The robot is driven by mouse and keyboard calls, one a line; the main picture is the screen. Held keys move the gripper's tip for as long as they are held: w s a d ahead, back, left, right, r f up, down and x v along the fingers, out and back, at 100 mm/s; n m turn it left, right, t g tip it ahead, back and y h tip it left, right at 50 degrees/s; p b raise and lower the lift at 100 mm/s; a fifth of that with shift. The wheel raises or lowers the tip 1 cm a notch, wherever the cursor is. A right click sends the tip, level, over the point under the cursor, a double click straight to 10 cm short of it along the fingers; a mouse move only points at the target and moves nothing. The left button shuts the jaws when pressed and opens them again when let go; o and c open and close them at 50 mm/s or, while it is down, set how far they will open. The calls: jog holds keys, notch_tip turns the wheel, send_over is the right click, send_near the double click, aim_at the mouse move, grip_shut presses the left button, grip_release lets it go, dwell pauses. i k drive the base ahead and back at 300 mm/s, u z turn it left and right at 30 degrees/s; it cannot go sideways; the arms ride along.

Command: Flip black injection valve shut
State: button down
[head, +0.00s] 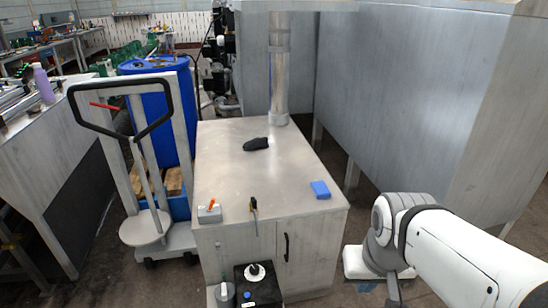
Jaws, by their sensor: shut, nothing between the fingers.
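A small dark upright part with a yellowish piece (254,206) stands at the front edge of the metal-topped cabinet (235,165). It may be the black injection valve, but it is too small to tell for certain or to read its position. A small grey box with an orange lever (210,211) sits to its left at the same edge. My white and grey arm is at the lower right, apart from the cabinet. I cannot make out my gripper's fingers in this view.
A black object (257,144) and a blue block (320,189) lie on the cabinet top. A vertical metal pipe (279,70) rises behind it. A black box with a white top fitting (256,269) stands in front. A trolley with a black handle (75,108) is left; large metal panels are right.

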aim_at(253, 201)
jog(key=i, duration=1.15)
jog(key=u, duration=0.5)
jog(key=k, duration=0.85)
jog(key=u, duration=0.15)
jog(key=i, duration=0.85)
jog(key=z, duration=0.1)
